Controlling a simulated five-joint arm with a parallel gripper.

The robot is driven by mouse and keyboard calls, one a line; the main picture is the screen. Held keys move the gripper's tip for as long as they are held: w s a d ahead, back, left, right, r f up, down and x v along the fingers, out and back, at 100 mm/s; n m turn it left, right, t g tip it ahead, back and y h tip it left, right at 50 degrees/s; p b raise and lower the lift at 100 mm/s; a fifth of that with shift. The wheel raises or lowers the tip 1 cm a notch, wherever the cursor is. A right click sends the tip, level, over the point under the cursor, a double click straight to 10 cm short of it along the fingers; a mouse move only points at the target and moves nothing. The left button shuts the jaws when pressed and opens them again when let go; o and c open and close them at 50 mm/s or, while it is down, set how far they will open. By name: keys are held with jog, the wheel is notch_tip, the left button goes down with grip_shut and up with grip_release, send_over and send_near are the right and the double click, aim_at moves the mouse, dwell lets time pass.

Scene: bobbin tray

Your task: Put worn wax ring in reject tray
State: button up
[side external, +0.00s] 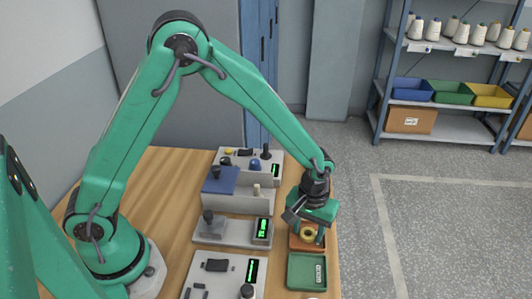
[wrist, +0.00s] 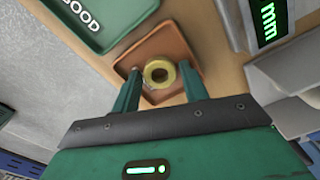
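The worn wax ring (wrist: 158,74) is a yellowish ring with a dark centre. It lies flat, at or very near the floor of the orange-brown tray (wrist: 176,32), toward the gripper side of it. The ring also shows in the side view (side external: 308,234), above the same tray (side external: 296,246). My gripper (wrist: 160,68) points down over this tray, with one finger on each side of the ring. The fingers look spread, with narrow gaps beside the ring. In the side view my gripper (side external: 309,230) partly hides the tray.
A green tray (side external: 291,284) with a label stands in front of the orange one; the wrist view shows "GOOD" in the green tray (wrist: 122,38). Gauges with green displays (side external: 262,229) stand to the left. The table's edge runs close on the right.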

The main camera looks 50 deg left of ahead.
jog(key=shift+r, duration=0.1)
notch_tip(320, 180, up, 12)
dwell(1.0)
jog(key=shift+a+r, duration=0.1)
jog(key=shift+r, duration=0.05)
dwell(0.3)
jog(key=s+a+r+m+t, duration=0.2)
jog(key=s+a+r+t, duration=0.1)
jog(key=s+a+r, duration=0.5)
jog(key=s+a+r+m+t, duration=0.2)
jog(key=s+a+r, duration=0.1)
jog(key=s+a, duration=0.5)
jog(key=shift+s+r+m+t, duration=0.3)
jog(key=shift+s, duration=0.3)
